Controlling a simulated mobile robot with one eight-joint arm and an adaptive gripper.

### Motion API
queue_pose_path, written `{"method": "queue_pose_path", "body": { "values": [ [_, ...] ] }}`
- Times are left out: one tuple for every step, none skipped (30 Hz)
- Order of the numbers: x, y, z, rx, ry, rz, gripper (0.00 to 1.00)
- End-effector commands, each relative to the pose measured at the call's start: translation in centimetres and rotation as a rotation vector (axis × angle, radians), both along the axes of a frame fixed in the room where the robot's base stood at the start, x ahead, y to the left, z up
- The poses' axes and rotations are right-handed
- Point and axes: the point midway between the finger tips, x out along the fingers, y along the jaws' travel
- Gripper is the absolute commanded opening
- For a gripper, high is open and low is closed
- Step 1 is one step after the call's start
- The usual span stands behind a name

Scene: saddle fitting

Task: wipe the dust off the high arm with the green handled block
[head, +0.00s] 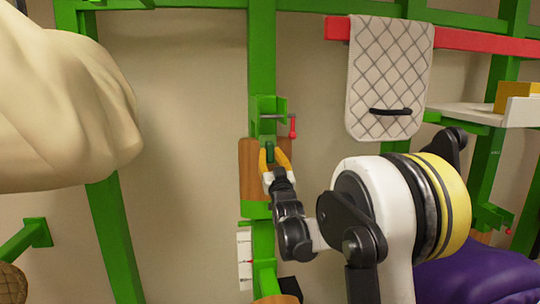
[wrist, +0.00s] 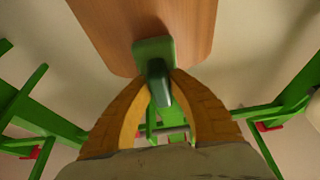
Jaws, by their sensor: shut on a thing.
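My gripper (head: 273,158) has yellow fingers and is shut on the green handle (head: 269,149) in front of the upright green post. In the wrist view, the fingers (wrist: 162,85) close around the green handle (wrist: 158,82) from both sides. The handle's green plate meets a flat brown wooden piece (wrist: 110,25). This wooden piece (head: 248,165) shows behind the fingers in the head view. A green bracket (head: 262,108) sits on the post just above my gripper. I cannot tell for certain which part is the high arm, and no dust can be made out.
A red-handled screw (head: 292,127) sticks out right of the bracket. A quilted pad (head: 390,70) hangs from a red rail (head: 480,42) at upper right. A large cream shape (head: 60,100) fills the left. A purple thing (head: 480,278) lies at lower right.

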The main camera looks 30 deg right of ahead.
Motion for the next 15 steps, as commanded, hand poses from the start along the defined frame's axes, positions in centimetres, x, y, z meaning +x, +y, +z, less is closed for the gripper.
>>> {"method": "queue_pose_path", "body": {
  "values": [
    [-0.3,0.1,0.0,0.000,0.000,0.000,0.00],
    [-0.5,0.2,0.0,0.000,0.000,0.000,0.00],
    [-0.9,0.3,0.0,0.000,0.000,0.000,0.00],
    [-1.3,0.4,0.0,0.000,0.000,0.000,0.00],
    [-1.6,0.4,0.0,0.000,0.000,0.000,0.00],
    [-2.0,0.6,0.0,0.000,0.000,0.000,0.00],
    [-2.4,0.7,0.0,0.000,0.000,0.000,0.00],
    [-2.7,0.8,0.0,0.000,0.000,0.000,0.00],
    [-3.1,0.9,0.0,0.000,0.000,0.000,0.00],
    [-3.4,1.0,0.0,0.000,0.000,0.000,0.00],
    [-3.8,1.1,0.0,0.000,0.000,0.000,0.00],
    [-4.2,1.2,0.0,0.000,0.000,0.000,0.00],
    [-4.4,1.3,0.0,0.000,0.000,0.000,0.00],
    [-4.7,1.3,0.0,0.000,0.000,0.000,0.00],
    [-5.1,1.4,0.0,0.000,0.000,0.000,0.00]
  ]
}}
